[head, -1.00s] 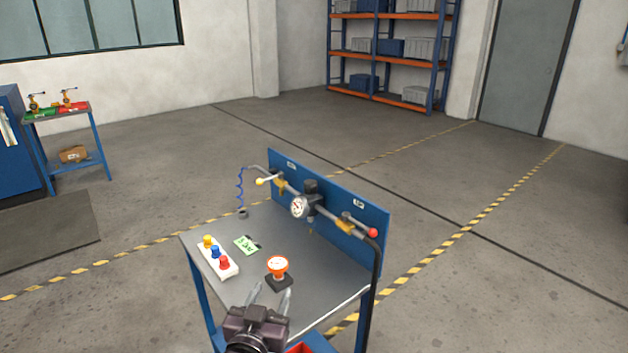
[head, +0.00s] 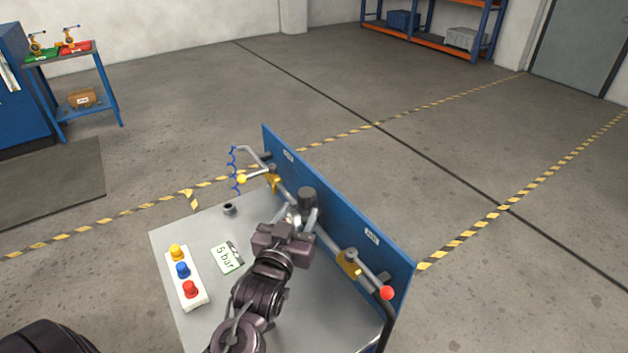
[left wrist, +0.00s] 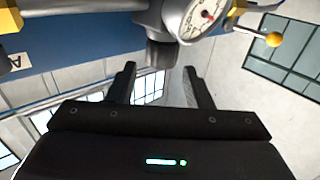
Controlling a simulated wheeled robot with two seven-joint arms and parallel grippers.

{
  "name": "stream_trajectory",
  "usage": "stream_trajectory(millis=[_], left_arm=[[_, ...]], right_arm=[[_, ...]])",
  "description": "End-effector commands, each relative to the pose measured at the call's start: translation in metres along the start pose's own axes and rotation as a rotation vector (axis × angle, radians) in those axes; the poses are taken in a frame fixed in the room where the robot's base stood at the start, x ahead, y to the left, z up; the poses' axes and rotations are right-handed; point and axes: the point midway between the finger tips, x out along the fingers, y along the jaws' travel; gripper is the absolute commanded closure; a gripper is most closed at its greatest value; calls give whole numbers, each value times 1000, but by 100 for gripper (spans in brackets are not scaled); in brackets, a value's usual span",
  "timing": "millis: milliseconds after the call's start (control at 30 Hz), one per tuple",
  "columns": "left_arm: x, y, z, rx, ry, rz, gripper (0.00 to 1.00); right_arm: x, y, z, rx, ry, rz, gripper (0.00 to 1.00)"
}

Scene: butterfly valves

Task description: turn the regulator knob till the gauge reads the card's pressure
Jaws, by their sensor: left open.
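The regulator knob (head: 307,198) is a dark cylinder on top of the regulator on the bench's pipe; it also shows in the left wrist view (left wrist: 161,52). My left gripper (head: 302,219) is open beside the knob, and in the left wrist view its fingertips (left wrist: 160,70) lie either side of the knob's near end, with gaps. I cannot tell contact in the head view. The round white gauge (left wrist: 201,16) with a red mark is partly cut off in the left wrist view; its reading is unclear. The card (head: 228,257) reads "5 bar". My right gripper is not in view.
The blue back panel (head: 345,215) stands close behind the pipe. A yellow-ended lever (head: 242,178) and a red-ended lever (head: 387,293) flank the regulator. A white block with coloured buttons (head: 186,279) sits on the bench's left. My arm covers the bench middle.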

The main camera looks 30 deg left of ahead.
Motion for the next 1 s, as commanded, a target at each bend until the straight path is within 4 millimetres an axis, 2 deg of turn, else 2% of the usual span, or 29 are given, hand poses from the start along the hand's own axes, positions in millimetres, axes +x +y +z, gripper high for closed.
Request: stream_trajectory(millis=[33, 100, 233, 367, 500, 600, 800, 1000], left_arm=[[7, 0, -4, 1, 3, -1, 54], [18, 0, -5, 1, 4, -1, 54], [40, -1, -5, 2, 3, -1, 54], [58, -1, -4, 1, 2, -1, 54], [69, 0, -2, 1, 1, 0, 54], [71, 0, -2, 0, 1, 0, 54], [71, 0, -1, 0, 1, 0, 54], [71, 0, -1, 0, 1, 0, 79]], right_arm=[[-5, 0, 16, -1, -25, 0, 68], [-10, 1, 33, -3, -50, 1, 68], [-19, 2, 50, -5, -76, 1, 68], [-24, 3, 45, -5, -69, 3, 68], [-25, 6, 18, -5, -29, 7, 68], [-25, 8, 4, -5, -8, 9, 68], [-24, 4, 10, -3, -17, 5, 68], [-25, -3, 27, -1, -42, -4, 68]])
